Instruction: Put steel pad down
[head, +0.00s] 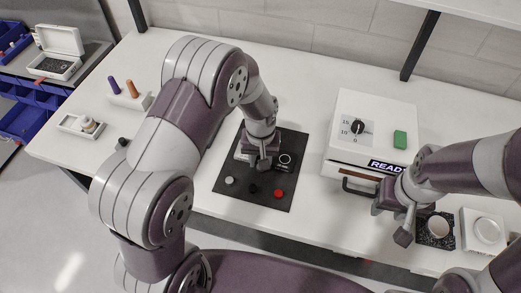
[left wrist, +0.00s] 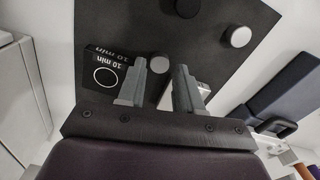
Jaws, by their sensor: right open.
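My left gripper (head: 262,160) points down over the dark mat (head: 224,192). Its two fingers (left wrist: 164,80) stand apart in the left wrist view, with mostly dark surface between them. A small silver piece (left wrist: 204,88), probably the steel pad, shows beside and behind the right finger. In the head view a pale edge (head: 241,154) shows left of the gripper; the rest is hidden. I cannot tell whether the fingers touch it. A black "10 min" block (left wrist: 106,78) is beside the left finger, and also shows in the head view (head: 286,160). My right gripper (head: 392,215) is open near the white box's handle.
The white box (head: 375,110) has a dial, a green button, a READY display and a front handle (head: 358,188). A dark square (head: 434,242) with a round piece and a white tray (head: 484,245) lie right. Small knobs and a red button (head: 278,194) are on the mat's front.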

